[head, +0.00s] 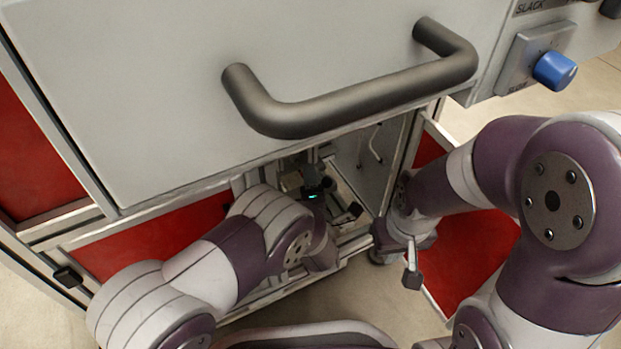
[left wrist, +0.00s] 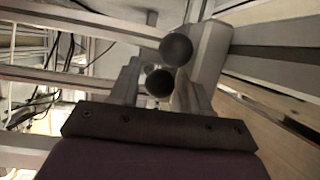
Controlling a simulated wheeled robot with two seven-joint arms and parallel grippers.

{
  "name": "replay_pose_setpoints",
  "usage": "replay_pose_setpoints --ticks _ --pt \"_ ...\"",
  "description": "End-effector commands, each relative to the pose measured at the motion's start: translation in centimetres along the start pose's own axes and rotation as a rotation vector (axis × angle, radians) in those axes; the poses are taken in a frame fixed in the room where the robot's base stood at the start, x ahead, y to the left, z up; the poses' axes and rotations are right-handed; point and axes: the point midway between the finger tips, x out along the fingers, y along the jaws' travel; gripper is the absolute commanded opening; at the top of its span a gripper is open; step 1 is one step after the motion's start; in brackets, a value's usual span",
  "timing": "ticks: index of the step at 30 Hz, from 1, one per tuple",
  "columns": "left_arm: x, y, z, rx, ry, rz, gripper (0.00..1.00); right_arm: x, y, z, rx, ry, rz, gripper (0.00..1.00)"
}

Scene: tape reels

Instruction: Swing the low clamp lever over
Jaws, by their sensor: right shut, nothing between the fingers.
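My left gripper (head: 313,182) reaches into the open lower bay under the grey cabinet; its fingertips are hard to make out in the head view. In the left wrist view its two fingers (left wrist: 160,70) stand apart on either side of a dark round-ended bar (left wrist: 159,83), which looks like the lever's grip. A second round end (left wrist: 176,49) shows just beyond. Whether the fingers press on the bar I cannot tell. I cannot pick out the clamp lever for certain in the head view. My right gripper (head: 412,277) is shut and empty, outside the bay at its right.
A large dark handle (head: 365,105) juts from the grey front panel (head: 130,90) above both arms. A blue knob (head: 555,71) sits at the upper right. Red panels (head: 150,238) flank the bay. Metal rails (left wrist: 270,33) and loose cables lie around the left gripper.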

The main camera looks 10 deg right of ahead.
Motion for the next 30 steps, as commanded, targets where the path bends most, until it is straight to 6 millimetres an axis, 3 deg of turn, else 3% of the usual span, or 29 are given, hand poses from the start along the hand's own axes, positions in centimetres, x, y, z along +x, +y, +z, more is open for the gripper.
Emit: replay_pose_setpoints --ticks 1,3,4,8,15,25,26,27,28,30 --pt "0.0 0.0 0.0 0.000 0.000 0.000 0.29 0.0 0.0 0.0 0.000 0.000 0.000 0.00" --pt "0.0 0.0 0.0 0.000 0.000 0.000 0.06 0.0 0.0 0.0 0.000 0.000 0.000 0.00" --pt "0.0 0.0 0.0 0.000 0.000 0.000 0.00 0.0 0.0 0.0 0.000 0.000 0.000 0.00" --pt "0.0 -0.2 0.0 0.003 0.000 0.005 0.00 0.3 0.0 0.0 0.000 0.000 0.000 0.00" --pt "0.6 -2.5 -0.4 0.079 -0.006 0.188 0.00 4.2 0.0 0.5 0.000 0.000 0.000 0.00" --pt "0.6 -2.0 -0.3 0.096 -0.010 0.229 0.00 4.0 0.0 0.5 0.000 0.000 0.000 0.00" --pt "0.6 -2.0 -0.3 0.096 -0.010 0.229 0.34 4.0 0.0 0.5 0.000 0.000 0.000 0.00" --pt "0.6 -2.0 -0.3 0.096 -0.010 0.229 0.47 4.0 0.0 0.5 0.000 0.000 0.000 0.00" --pt "0.6 -2.0 -0.3 0.096 -0.010 0.229 0.55 4.0 0.0 0.5 0.000 0.000 0.000 0.00" --pt "0.6 -2.0 -0.3 0.096 -0.010 0.229 0.55 4.0 0.0 0.5 0.000 0.000 0.000 0.00"
